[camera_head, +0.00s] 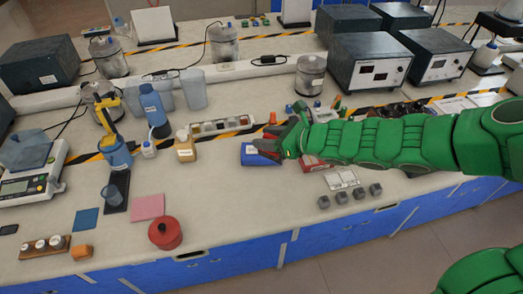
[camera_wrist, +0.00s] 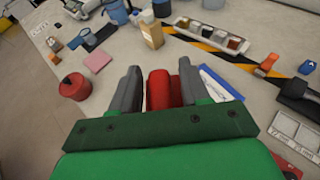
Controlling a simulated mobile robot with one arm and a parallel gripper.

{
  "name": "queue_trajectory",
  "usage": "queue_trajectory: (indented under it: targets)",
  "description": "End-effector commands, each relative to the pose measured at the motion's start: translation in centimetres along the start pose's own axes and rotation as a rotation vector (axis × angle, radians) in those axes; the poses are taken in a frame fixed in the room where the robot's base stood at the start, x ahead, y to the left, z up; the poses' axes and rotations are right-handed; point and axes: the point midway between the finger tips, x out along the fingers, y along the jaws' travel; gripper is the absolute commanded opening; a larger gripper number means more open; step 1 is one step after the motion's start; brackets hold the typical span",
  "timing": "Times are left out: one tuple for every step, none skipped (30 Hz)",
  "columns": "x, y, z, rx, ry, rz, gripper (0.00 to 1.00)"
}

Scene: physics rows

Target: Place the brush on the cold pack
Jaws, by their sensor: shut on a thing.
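My gripper (camera_wrist: 159,85) is shut on a red thing (camera_wrist: 160,92), which I take to be the brush. Only a red block-like part shows between the grey fingers; no bristles can be made out. In the head view my green gripper (camera_head: 288,141) hides most of what it holds. The cold pack seems to be the flat blue pack with a white label (camera_head: 256,155), lying on the bench just left of and below my gripper. It is partly hidden behind the right finger in the wrist view (camera_wrist: 222,84). I cannot tell whether the held thing touches it.
A red box (camera_head: 312,162) lies under my arm. Grey cubes (camera_head: 342,197) stand near the front edge. A sample tray (camera_head: 220,125) and a tan bottle (camera_head: 185,148) stand to the left. A red pot (camera_head: 165,233) is front left. Bench between pot and pack is clear.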

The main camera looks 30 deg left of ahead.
Motion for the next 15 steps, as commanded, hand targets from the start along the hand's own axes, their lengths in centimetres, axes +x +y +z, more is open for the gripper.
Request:
queue_trajectory:
  targets:
    - [0.1, -0.2, 0.1, 0.002, -0.001, -0.005, 0.15]
    - [0.2, -0.3, 0.1, 0.003, -0.001, -0.006, 0.15]
    - [0.3, -0.5, 0.0, 0.004, 0.0, -0.008, 0.15]
    - [0.5, -0.6, 0.0, 0.004, 0.0, -0.009, 0.15]
    - [0.8, -0.9, -0.1, 0.005, 0.0, -0.01, 0.15]
    - [1.1, -1.3, -0.2, 0.004, 0.001, -0.011, 0.15]
    - [1.4, -1.6, -0.2, 0.004, 0.002, -0.012, 0.15]
    - [1.8, -1.9, -0.3, 0.003, 0.001, -0.012, 0.15]
    - [2.2, -2.3, -0.3, 0.003, 0.001, -0.012, 0.15]
    - [2.6, -2.6, -0.4, 0.003, 0.0, -0.01, 0.15]
    - [3.0, -2.8, -0.5, 0.003, 0.0, -0.008, 0.15]
    - [3.5, -3.3, -0.6, 0.003, -0.001, -0.008, 0.15]
    - [3.9, -3.6, -0.7, 0.003, -0.001, -0.008, 0.15]
    - [4.2, -4.0, -0.8, 0.004, 0.0, -0.01, 0.15]
    - [4.7, -4.5, -0.9, 0.004, 0.002, -0.011, 0.15]
